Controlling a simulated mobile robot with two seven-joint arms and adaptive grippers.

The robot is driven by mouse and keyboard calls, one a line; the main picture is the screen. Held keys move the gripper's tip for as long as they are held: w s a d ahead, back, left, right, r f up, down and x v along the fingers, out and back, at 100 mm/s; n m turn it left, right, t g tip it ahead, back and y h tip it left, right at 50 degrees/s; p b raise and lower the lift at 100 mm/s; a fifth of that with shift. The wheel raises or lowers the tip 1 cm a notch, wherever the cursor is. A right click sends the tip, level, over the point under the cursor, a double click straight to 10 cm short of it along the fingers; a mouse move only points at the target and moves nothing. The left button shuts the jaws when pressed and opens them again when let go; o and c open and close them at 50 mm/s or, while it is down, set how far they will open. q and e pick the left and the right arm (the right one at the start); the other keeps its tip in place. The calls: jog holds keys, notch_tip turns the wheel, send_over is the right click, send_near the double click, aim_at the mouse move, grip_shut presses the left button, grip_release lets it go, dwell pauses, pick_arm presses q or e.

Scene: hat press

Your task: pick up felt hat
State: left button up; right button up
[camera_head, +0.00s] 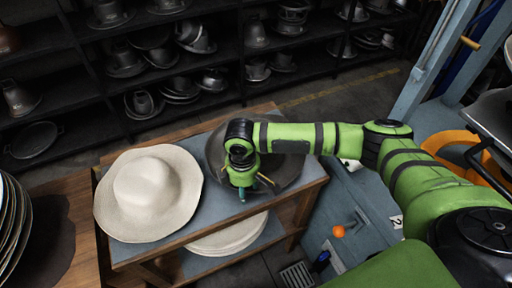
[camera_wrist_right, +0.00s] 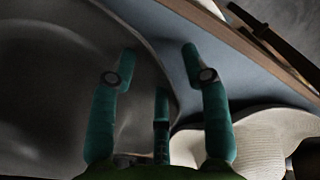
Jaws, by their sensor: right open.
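A cream wide-brimmed felt hat (camera_head: 155,190) lies crown up on the left of the blue-topped wooden stand in the head view. A dark grey brimmed piece (camera_head: 284,172) lies right of it, partly hidden under my right arm; it fills the left of the wrist view (camera_wrist_right: 60,95). My right gripper (camera_head: 243,190) hangs over the stand, right of the cream hat and by the dark piece's front edge. Its teal fingers (camera_wrist_right: 160,75) are spread and empty in the wrist view. A pale brim (camera_wrist_right: 255,140) shows at lower right there. My left gripper is out of view.
Pale hats (camera_head: 228,238) lie on the stand's lower shelf. Dark racks (camera_head: 90,70) of metal hat forms stand behind. A wooden table (camera_head: 65,230) with stacked plates (camera_head: 10,225) is left. A blue-grey machine (camera_head: 355,205) with an orange knob stands close right.

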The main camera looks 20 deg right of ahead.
grip_shut()
jog(key=shift+r, duration=0.15)
